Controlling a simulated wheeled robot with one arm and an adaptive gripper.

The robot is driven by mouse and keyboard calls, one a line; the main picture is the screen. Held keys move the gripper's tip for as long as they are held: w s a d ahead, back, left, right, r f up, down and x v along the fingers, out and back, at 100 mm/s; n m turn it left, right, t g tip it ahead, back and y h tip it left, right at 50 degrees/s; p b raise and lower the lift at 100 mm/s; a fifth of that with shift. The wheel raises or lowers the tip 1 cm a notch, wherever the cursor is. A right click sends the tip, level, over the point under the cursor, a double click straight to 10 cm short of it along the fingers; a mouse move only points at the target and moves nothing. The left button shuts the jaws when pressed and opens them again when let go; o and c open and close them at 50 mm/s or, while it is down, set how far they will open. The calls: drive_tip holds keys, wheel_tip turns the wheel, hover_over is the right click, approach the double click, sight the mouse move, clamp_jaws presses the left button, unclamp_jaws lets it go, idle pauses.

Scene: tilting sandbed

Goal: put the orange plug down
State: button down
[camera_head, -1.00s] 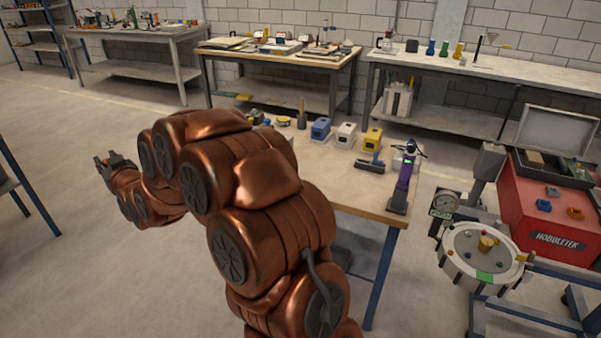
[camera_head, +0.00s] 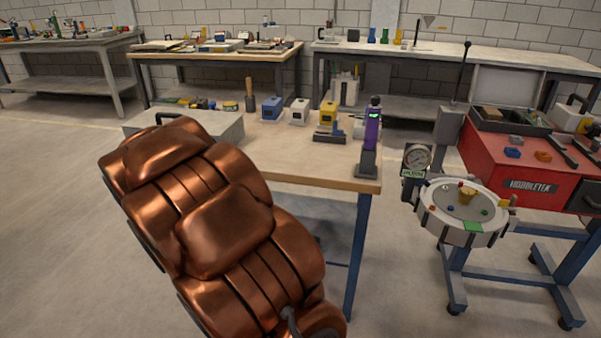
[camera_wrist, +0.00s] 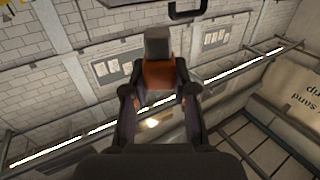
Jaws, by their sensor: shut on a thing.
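In the wrist view, the orange plug (camera_wrist: 158,76) has an orange body and a grey block-shaped end. My gripper (camera_wrist: 158,94) is shut on it, with one dark finger on each side. The plug is in mid-air, with the brick wall behind it. In the head view my copper arm hides both the gripper and the plug.
A wooden bench (camera_head: 300,165) holds a grey case (camera_head: 215,122), blue, white and yellow blocks, and an upright purple device (camera_head: 371,135). A round white basin (camera_head: 465,235) with small coloured pieces stands beside a red toolbox (camera_head: 525,185). A gauge (camera_head: 416,158) is near the basin.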

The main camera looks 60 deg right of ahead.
drive_tip(key=s+d+f+m+g+h+b, duration=0.3)
drive_tip(key=s+d+f+g+b, duration=0.15)
drive_tip(key=s+d, duration=0.4)
drive_tip(key=m+g+h+b, duration=0.2)
drive_tip(key=m+g+b, duration=0.1)
drive_tip(key=b, duration=0.4)
approach(293, 159)
drive_tip(key=w+d+r, duration=0.1)
drive_tip(key=d, duration=0.2)
drive_tip(key=w+d+r, duration=0.1)
drive_tip(key=d+r, duration=0.1)
drive_tip(key=d, duration=0.1)
drive_tip(key=w+d+r, duration=0.1)
drive_tip(key=d+r, duration=0.1)
drive_tip(key=d, duration=0.1)
drive_tip(key=shift+w, duration=0.15)
drive_tip(key=shift+w+d+f, duration=0.1)
drive_tip(key=shift+d+f, duration=0.05)
drive_tip(key=c, duration=0.9)
unclamp_jaws()
drive_tip(key=shift+c, duration=0.2)
